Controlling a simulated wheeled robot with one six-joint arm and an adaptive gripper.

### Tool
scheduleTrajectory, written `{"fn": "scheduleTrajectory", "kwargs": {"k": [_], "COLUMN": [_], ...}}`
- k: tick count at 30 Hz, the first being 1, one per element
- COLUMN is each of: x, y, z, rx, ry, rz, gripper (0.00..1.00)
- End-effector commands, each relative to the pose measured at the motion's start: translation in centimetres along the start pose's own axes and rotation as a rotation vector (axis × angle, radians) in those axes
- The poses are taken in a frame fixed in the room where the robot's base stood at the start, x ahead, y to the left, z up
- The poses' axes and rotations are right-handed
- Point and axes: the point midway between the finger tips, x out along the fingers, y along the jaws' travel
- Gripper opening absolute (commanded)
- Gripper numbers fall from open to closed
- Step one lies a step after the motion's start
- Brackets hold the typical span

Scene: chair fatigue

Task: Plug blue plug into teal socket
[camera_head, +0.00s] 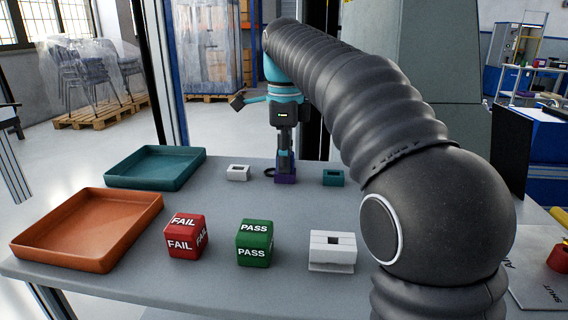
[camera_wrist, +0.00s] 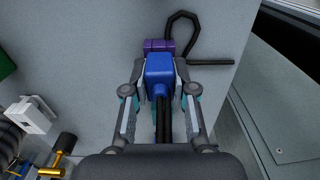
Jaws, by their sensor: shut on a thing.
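My gripper (camera_head: 284,152) points down over the back of the table, with its fingers shut on the blue plug. In the wrist view the gripper (camera_wrist: 160,85) has a finger on each side of the blue plug (camera_wrist: 160,70), and a black cable runs from it. The plug is right at a purple socket block (camera_head: 286,179), which also shows just past it in the wrist view (camera_wrist: 158,45). I cannot tell whether the plug sits inside it or only touches it. The teal socket (camera_head: 333,178) stands a little to the right, with a dark opening on top.
A white socket block (camera_head: 238,173) stands left of the purple one. Nearer are a red FAIL cube (camera_head: 187,237), a green PASS cube (camera_head: 254,242) and a larger white block (camera_head: 332,252). A teal tray (camera_head: 155,168) and an orange tray (camera_head: 88,230) lie left.

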Motion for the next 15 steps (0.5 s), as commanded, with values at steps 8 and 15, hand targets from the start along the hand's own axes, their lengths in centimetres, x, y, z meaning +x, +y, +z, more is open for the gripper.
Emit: {"fn": "scheduleTrajectory", "kwargs": {"k": [8,15], "x": [-0.8,-1.5], "y": [0.0,0.0], "z": [0.0,0.0], "rx": [0.0,0.0], "ry": [0.0,0.0], "rz": [-0.001,0.0], "gripper": [0.0,0.0]}}
